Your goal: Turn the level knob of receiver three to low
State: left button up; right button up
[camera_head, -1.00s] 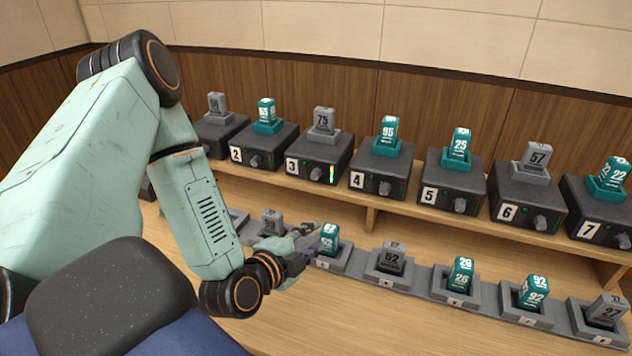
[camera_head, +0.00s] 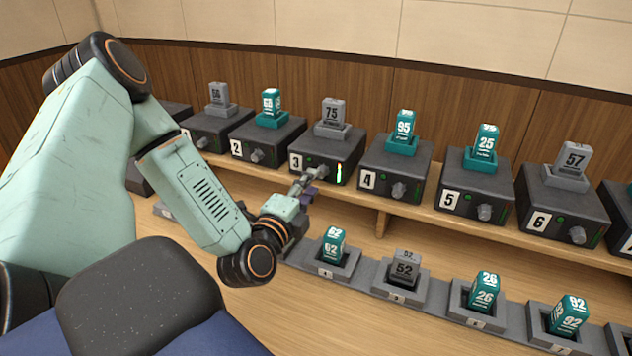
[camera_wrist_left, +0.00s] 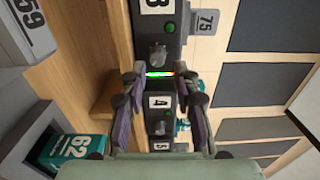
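Receiver three (camera_head: 345,152) is a dark grey box on the raised shelf, with a grey block marked 75 (camera_head: 333,112) on top. The grey level knob (camera_wrist_left: 158,55) shows in the left wrist view, just beyond my fingertips. My left gripper (camera_head: 305,184) is in front of receiver three, slightly below its face. In the wrist view my left gripper (camera_wrist_left: 158,84) is open, its fingers apart with nothing between them. My right gripper is in neither view.
Receiver two (camera_head: 268,140) stands left of receiver three and receiver four (camera_head: 398,165) right of it. Below the shelf edge (camera_head: 400,208), a row of cradles holds blocks, including a teal 62 (camera_head: 334,244) and grey 52 (camera_head: 404,268). Bare tabletop (camera_head: 300,310) lies in front.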

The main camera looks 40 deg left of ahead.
aim_at(320, 175)
pick_arm(q)
jog(key=x, duration=0.1)
jog(key=b+x, duration=0.1)
jog(key=x, duration=0.2)
jog(key=shift+w+d+f, duration=0.15)
jog(key=shift+f, duration=0.1)
jog(key=shift+s+r, duration=0.25)
jog(key=shift+s, duration=0.05)
jog(key=shift+w+f, duration=0.2)
jog(key=shift+w, duration=0.15)
jog(key=shift+c, duration=1.4)
jog(key=shift+s, duration=0.1)
grip_shut()
